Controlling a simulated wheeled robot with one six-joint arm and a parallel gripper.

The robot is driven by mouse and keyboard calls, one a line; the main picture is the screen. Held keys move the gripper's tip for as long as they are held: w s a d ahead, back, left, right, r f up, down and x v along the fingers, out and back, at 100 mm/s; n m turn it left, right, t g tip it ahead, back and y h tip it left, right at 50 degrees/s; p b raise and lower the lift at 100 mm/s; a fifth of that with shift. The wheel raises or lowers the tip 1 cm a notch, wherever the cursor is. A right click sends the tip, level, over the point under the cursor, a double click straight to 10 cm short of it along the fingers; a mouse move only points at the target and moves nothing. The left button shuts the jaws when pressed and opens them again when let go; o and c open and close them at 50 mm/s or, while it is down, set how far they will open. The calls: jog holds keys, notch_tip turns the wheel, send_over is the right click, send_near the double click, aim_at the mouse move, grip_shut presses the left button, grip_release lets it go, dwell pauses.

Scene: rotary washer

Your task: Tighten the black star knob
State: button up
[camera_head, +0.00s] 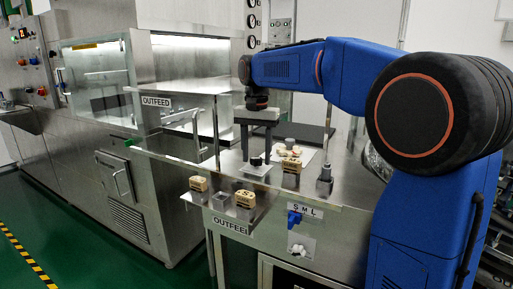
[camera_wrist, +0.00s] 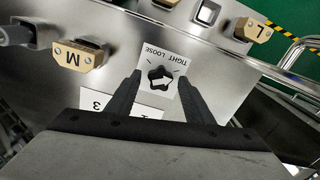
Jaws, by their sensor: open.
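The black star knob (camera_wrist: 154,74) sits on a white plate (camera_wrist: 158,57) marked TIGHT and LOOSE. A white arrow shows on its top. In the head view the knob (camera_head: 256,160) is a small dark shape on its plate (camera_head: 257,171) on the steel table. My gripper (camera_wrist: 159,75) is open and points down, with its two fingers on either side of the knob in the wrist view. In the head view my gripper (camera_head: 256,158) is above and around the knob. I cannot tell whether the fingers touch it. Nothing is held.
A tan block marked M (camera_wrist: 78,55) and one marked L (camera_wrist: 255,30) stand nearby, with an empty square socket (camera_wrist: 207,13) between them. A white numbered plate (camera_wrist: 120,103) lies beside the knob. In the head view, the OUTFEED shelf (camera_head: 178,86) is left of my gripper.

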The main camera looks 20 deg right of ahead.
aim_at(257, 158)
notch_tip(257, 158, up, 17)
jog(key=shift+r, duration=0.15)
dwell(0.5)
